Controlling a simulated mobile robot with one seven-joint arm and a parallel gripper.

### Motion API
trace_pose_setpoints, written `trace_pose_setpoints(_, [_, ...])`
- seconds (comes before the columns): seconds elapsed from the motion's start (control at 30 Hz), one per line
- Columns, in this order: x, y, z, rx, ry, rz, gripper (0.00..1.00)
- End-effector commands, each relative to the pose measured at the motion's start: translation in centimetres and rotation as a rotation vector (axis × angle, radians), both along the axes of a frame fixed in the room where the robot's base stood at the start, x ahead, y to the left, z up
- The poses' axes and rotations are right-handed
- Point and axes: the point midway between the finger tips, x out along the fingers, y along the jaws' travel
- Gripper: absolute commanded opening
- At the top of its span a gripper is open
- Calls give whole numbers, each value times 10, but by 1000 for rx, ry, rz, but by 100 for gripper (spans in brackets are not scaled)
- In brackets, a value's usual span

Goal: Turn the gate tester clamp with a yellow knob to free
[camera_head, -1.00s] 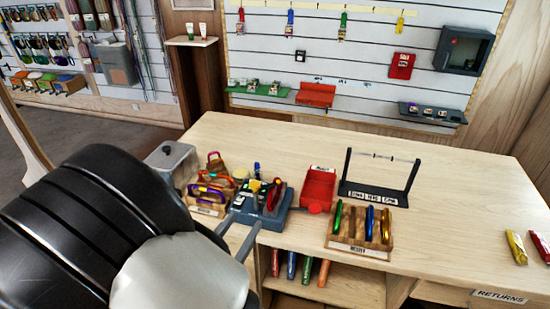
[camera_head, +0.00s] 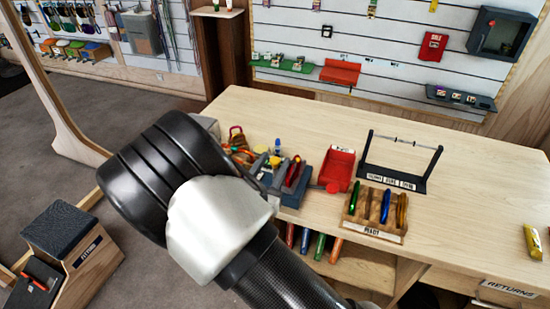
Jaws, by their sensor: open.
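The gate tester (camera_head: 294,197) is a blue-grey block near the table's left front edge. A yellow knob (camera_head: 275,161) shows on top of it, and a red carabiner (camera_head: 293,172) stands on its right part. My arm's dark and white links cover the area left of and in front of the tester. My gripper (camera_head: 264,174) is mostly hidden behind them. Grey finger-like parts show at the tester's left side, close to the knob. They look apart, with nothing seen between them. I cannot tell whether they touch the knob.
A red tray (camera_head: 336,167) stands right of the tester. A wooden rack of carabiners (camera_head: 372,229) and a dark frame with a bar (camera_head: 395,183) stand further right. Coloured items hang under the table edge. The table's right half is mostly clear. A step box (camera_head: 62,228) stands on the floor at left.

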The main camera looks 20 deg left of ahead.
Motion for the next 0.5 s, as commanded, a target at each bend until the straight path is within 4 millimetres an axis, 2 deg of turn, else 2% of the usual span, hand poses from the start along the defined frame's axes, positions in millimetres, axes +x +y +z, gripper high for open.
trace_pose_setpoints(0.2, [18, -2, 0, 0, 0, 0, 41])
trace_pose_setpoints(0.5, [19, -1, 0, 0, 0, 0, 39])
